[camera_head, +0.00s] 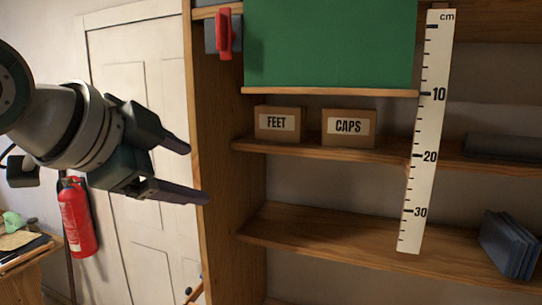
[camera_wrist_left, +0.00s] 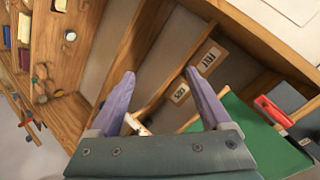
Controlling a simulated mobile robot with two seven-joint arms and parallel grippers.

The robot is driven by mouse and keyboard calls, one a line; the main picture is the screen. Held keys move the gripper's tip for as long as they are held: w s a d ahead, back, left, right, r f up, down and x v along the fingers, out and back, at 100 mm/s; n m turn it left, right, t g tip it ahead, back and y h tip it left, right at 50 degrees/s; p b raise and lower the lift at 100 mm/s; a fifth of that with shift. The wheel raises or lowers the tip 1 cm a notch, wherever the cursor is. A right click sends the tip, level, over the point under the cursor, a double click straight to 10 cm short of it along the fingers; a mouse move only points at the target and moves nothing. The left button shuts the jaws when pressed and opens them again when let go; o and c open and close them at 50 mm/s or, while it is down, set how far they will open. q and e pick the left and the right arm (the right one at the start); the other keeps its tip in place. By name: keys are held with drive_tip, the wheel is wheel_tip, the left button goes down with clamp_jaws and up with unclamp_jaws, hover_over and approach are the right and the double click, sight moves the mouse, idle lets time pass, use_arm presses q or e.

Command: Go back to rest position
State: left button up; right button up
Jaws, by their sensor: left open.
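My left gripper (camera_head: 198,173) is raised at the left of the head view, in front of the white door and beside the shelf's left side. Its two fingers are apart with nothing between them. In the left wrist view, the open fingers (camera_wrist_left: 158,82) point toward the shelving, and both fingertips show clear of any object. My right gripper is in neither view.
A wooden shelf (camera_head: 310,222) holds boxes marked FEET (camera_head: 277,136) and CAPS (camera_head: 347,142). A green board (camera_head: 330,45), a ruler (camera_head: 425,130) and a red-handled switch (camera_head: 224,34) are on its front. A fire extinguisher (camera_head: 77,217) hangs left. Dark blue panels (camera_head: 510,245) stand lower right.

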use_arm(q)
drive_tip(key=s+a+f+n+g+y, duration=0.2)
drive_tip(key=s+f+n+g, duration=0.35)
drive_tip(key=s+f, duration=0.85)
drive_tip(key=s+a+f+n+g+y, duration=0.1)
drive_tip(key=s+a+f+n, duration=0.1)
drive_tip(key=s, duration=0.6)
drive_tip(key=s+a+f+n+g+y, duration=0.1)
drive_tip(key=s+a+f+n, duration=0.1)
drive_tip(key=s+n, duration=0.3)
drive_tip(key=s+a, duration=0.1)
drive_tip(key=s, duration=0.2)
drive_tip(key=shift+a+f, duration=0.15)
drive_tip(key=shift+f, duration=0.05)
